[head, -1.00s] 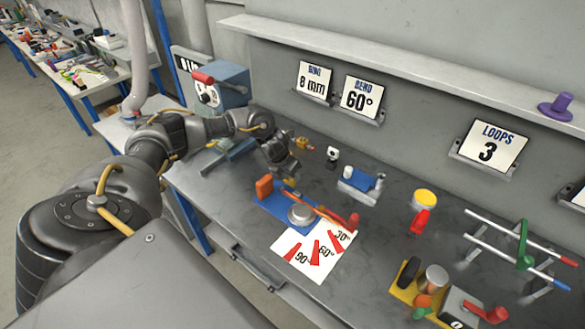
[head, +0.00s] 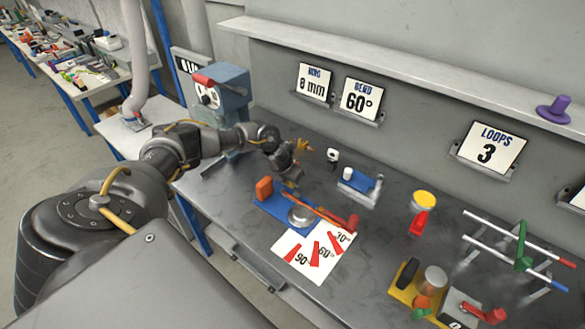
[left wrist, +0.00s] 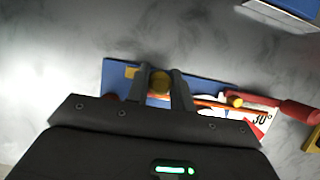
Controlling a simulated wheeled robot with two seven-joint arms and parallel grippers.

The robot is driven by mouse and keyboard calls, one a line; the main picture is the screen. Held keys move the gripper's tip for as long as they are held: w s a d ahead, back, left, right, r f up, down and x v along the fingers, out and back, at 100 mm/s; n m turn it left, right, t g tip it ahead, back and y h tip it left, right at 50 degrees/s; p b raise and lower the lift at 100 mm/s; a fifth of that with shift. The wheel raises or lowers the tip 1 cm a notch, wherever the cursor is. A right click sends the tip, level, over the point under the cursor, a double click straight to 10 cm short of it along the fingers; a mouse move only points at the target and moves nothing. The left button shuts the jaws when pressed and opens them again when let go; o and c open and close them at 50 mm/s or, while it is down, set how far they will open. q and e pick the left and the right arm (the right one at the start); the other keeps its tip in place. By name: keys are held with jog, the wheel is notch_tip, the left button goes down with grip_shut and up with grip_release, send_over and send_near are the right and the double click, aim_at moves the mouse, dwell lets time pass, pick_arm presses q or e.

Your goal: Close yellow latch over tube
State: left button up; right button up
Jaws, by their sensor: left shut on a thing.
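In the head view the bender with a blue base (head: 268,206) lies on the bench, with an orange block (head: 264,189) and a grey round wheel (head: 300,216). A long orange-red bar (head: 322,213) runs from it to the right. My left gripper (head: 291,184) is low over the back of the base. In the left wrist view my left gripper (left wrist: 160,86) is shut on the round yellow latch end (left wrist: 159,82), above the blue base (left wrist: 205,90). An orange strip (left wrist: 205,101) runs beside it; I cannot tell tube from lever there. My right gripper is out of view.
A white angle card (head: 313,256) lies in front of the bender. A blue block fixture (head: 360,184) and a yellow-topped post (head: 424,200) stand to the right. A blue box with a red handle (head: 221,92) is behind my left arm.

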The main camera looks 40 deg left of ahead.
pick_arm(q)
jog(key=shift+n, duration=0.3)
grip_shut()
jog(key=n+y+p, duration=0.1)
jog(key=n+p, duration=0.1)
jog(key=n, duration=0.2)
jog(key=shift+r+y, duration=0.1)
jog(key=shift+y, duration=0.3)
jog(key=n+g+y+p, duration=0.1)
jog(key=n, duration=0.2)
jog(key=n+p, duration=0.2)
jog(key=shift+d+n+g+y, duration=0.1)
jog(key=shift+n+g+y, duration=0.3)
jog(key=n+g, duration=0.1)
jog(key=n, duration=0.2)
jog(key=shift+n+y+p, duration=0.3)
jog(key=shift+p, duration=0.1)
jog(key=shift+n+g, duration=0.8)
jog(key=shift+n, duration=1.1)
jog(key=o, duration=0.9)
grip_release()
jog(key=shift+o, duration=0.2)
